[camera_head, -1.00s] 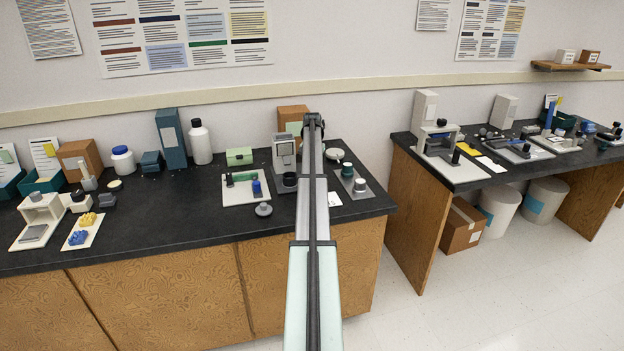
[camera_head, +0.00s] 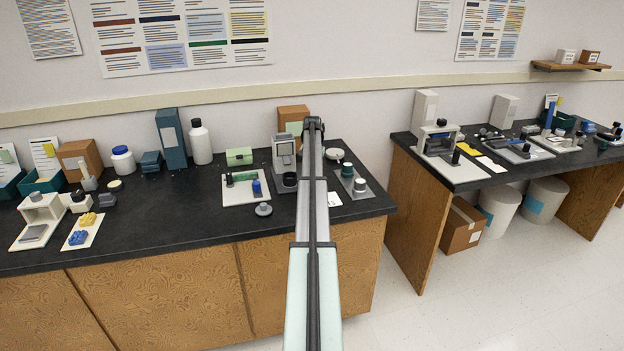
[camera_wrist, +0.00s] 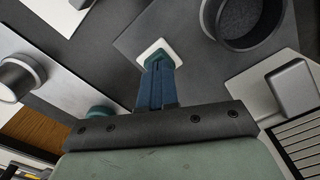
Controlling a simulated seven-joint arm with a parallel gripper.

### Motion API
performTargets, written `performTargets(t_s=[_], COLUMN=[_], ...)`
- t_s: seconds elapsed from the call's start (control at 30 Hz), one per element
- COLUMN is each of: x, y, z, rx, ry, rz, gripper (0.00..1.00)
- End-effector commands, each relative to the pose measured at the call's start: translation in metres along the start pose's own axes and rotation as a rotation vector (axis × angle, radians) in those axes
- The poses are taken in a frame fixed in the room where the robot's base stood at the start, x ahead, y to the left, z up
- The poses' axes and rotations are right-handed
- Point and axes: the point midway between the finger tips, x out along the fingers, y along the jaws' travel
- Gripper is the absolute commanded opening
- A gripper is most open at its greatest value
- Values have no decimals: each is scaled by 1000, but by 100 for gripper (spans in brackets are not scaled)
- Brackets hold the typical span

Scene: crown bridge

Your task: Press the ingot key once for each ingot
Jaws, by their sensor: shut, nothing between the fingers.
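My gripper (camera_wrist: 157,62) is shut, its blue fingers together with nothing between them. In the wrist view its tips are over a small white rounded-square key (camera_wrist: 150,46) on a dark grey base (camera_wrist: 185,38). The fingers cover part of the key; I cannot tell whether they touch it or whether it is pressed. A black round cup (camera_wrist: 245,20) stands beside it. In the head view the grey machine (camera_head: 284,150) with a small screen stands left of my arm, with the dark cup (camera_head: 290,180) in front. My arm hides the gripper there. I cannot pick out the ingots.
A tray (camera_head: 240,190) with a blue bottle lies to the left. A grey rounded block (camera_wrist: 292,88) rests on a white surface near the cup.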

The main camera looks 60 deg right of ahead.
Motion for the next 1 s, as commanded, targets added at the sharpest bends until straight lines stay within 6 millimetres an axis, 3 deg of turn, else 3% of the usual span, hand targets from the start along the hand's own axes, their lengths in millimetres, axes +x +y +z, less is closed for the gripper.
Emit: performTargets(t_s=[0.27, 1.0], x=[-3, -49], y=[0, 0], z=[0, 0], rx=[0, 0], ry=[0, 0], rz=[0, 0], gripper=[0, 0])
